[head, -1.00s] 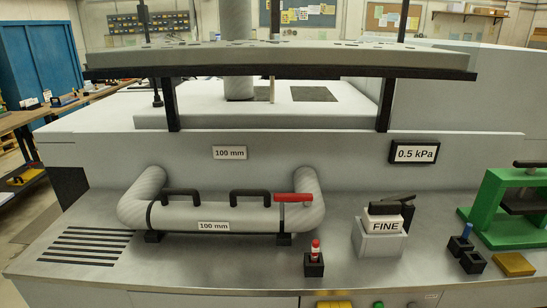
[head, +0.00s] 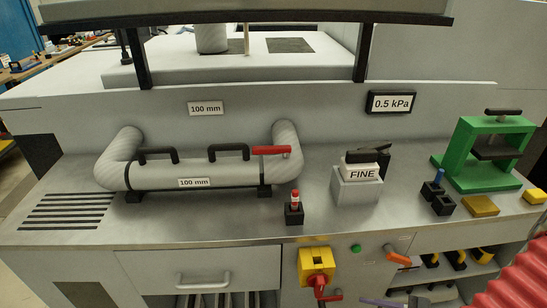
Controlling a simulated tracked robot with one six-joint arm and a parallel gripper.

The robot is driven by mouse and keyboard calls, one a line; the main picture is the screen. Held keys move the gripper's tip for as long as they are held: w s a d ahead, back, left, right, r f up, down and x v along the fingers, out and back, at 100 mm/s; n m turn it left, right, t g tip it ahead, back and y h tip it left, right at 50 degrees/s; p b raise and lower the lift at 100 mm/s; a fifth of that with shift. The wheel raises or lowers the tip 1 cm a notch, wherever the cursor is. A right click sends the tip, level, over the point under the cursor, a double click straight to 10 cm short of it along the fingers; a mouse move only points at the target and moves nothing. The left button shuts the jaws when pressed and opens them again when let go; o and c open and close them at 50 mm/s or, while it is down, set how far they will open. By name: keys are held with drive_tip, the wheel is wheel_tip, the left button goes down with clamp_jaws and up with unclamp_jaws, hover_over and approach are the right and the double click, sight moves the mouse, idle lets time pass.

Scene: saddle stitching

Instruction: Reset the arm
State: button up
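My gripper and arm do not clearly show in the head view, so I cannot see how the arm is posed. The view faces a grey metal workbench (head: 235,225). On it a fat grey pipe (head: 215,174) marked 100 mm has two black handles and a red lever (head: 271,150). A grey block (head: 357,185) labelled FINE stands right of the pipe. A green press (head: 484,160) stands at the right.
A small black holder (head: 294,216) with a red and white piece stands near the front edge. Yellow blocks (head: 480,206) lie by the press. Below the edge are a yellow box with a red knob (head: 317,268), a drawer and a shelf. A red ribbed thing (head: 522,278) fills the lower right corner.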

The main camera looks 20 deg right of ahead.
drive_tip(key=w+a+r+n+g+h, duration=0.2)
drive_tip(key=w+a+r+n+h, duration=0.1)
drive_tip(key=a+r+n, duration=0.8)
drive_tip(key=w+a+r+n+g+h, duration=0.2)
drive_tip(key=w+a+r+n+h, duration=0.2)
drive_tip(key=a+r+n, duration=0.6)
wheel_tip(320, 180, up, 8)
drive_tip(key=shift+w+a+r+n+g+h, duration=0.1)
drive_tip(key=shift+w+a+n+g+h, duration=0.2)
drive_tip(key=shift+a+h, duration=0.45)
drive_tip(key=shift+s+d, duration=0.1)
idle(0.8)
